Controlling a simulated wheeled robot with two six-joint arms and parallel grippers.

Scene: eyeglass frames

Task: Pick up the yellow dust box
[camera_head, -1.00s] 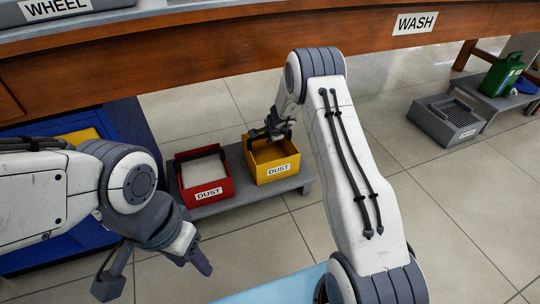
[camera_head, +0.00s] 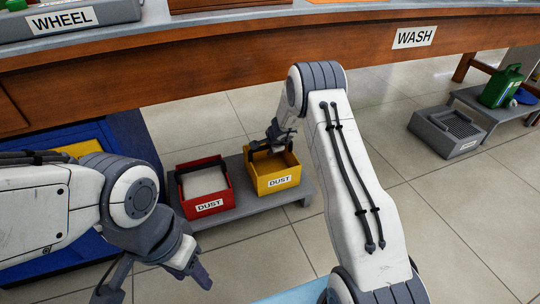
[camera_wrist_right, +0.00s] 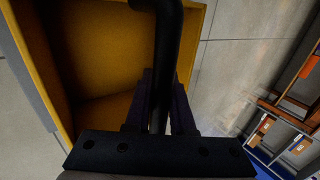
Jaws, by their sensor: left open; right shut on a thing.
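The yellow dust box (camera_head: 281,182) has an open top and a "DUST" label. It stands on a low grey stand, to the right of the red dust box (camera_head: 208,206). My right gripper (camera_head: 272,143) reaches down to its far side and is shut on its dark handle. In the right wrist view the black handle bar (camera_wrist_right: 167,45) runs between the fingers of my right gripper (camera_wrist_right: 158,98), with the yellow box's inside (camera_wrist_right: 105,60) beside it. My left gripper (camera_head: 155,282) is open and empty at the lower left, its fingers apart.
The low grey stand (camera_head: 240,213) holds both boxes. A wooden counter (camera_head: 200,65) marked "WHEEL" and "WASH" runs behind and above. A blue cabinet (camera_head: 135,145) is at left. A grey crate (camera_head: 447,131) and green can (camera_head: 501,86) stand far right. Tiled floor is open in front.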

